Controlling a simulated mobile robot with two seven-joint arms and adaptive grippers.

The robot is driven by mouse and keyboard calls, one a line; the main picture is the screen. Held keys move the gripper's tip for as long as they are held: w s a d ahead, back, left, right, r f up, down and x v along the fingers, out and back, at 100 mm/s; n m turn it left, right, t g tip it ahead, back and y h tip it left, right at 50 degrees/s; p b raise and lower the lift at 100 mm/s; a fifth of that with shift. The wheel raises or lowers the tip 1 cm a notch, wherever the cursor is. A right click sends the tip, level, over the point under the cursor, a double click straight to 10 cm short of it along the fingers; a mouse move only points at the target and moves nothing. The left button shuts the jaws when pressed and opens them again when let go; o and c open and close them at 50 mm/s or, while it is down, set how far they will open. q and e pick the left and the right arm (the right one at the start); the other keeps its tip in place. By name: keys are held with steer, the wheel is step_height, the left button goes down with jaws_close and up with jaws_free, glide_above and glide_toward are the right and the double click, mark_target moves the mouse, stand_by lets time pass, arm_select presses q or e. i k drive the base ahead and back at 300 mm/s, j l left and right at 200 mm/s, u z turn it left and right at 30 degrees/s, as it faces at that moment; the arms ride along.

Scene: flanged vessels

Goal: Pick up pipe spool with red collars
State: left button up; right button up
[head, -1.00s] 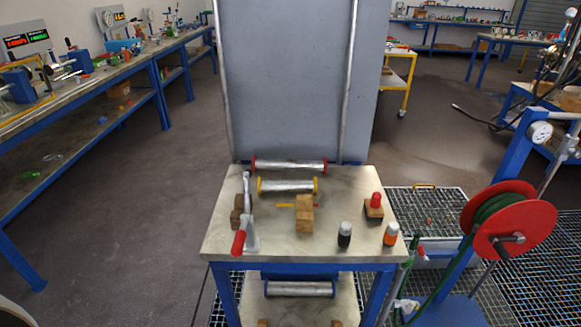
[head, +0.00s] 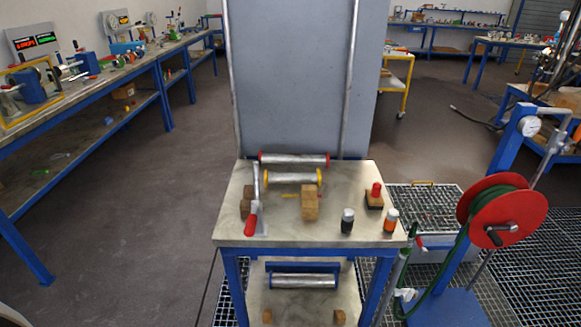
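The pipe spool with red collars (head: 294,160) lies crosswise at the back of the small work table (head: 290,232), close to the tall grey panel. It is a silver pipe with a red collar at each end. A similar spool with yellow collars (head: 292,179) lies just in front of it. Neither of my grippers shows in the head view.
Wooden blocks (head: 309,203), a red-handled tool (head: 254,208), two small bottles (head: 347,221) and a red-topped block (head: 375,197) stand on the table. A grey panel (head: 290,80) rises behind it. A red hose reel (head: 494,212) stands right. Floor at left is clear.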

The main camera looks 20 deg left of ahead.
mark_target(293, 158)
steer(key=k+z, duration=0.2)
steer(key=z, duration=0.15)
steer(key=k+l+z, duration=0.1)
steer(key=z, duration=0.25)
steer(key=k+j+z, duration=0.1)
steer(key=z, duration=1.4)
steer(key=k+j, duration=0.3)
steer(key=j, duration=0.2)
steer(key=k+j, duration=0.25)
steer(key=j, duration=0.2)
steer(key=k+j, duration=0.3)
steer(key=j, duration=0.2)
steer(key=k+j, duration=0.25)
steer(key=j, duration=0.2)
steer(key=k+j+z, duration=0.1)
steer(key=k+j, duration=0.2)
steer(key=j, duration=0.2)
steer(key=k+j, duration=0.3)
steer(key=j, duration=0.15)
steer(key=k+j, duration=0.25)
steer(key=j, duration=0.2)
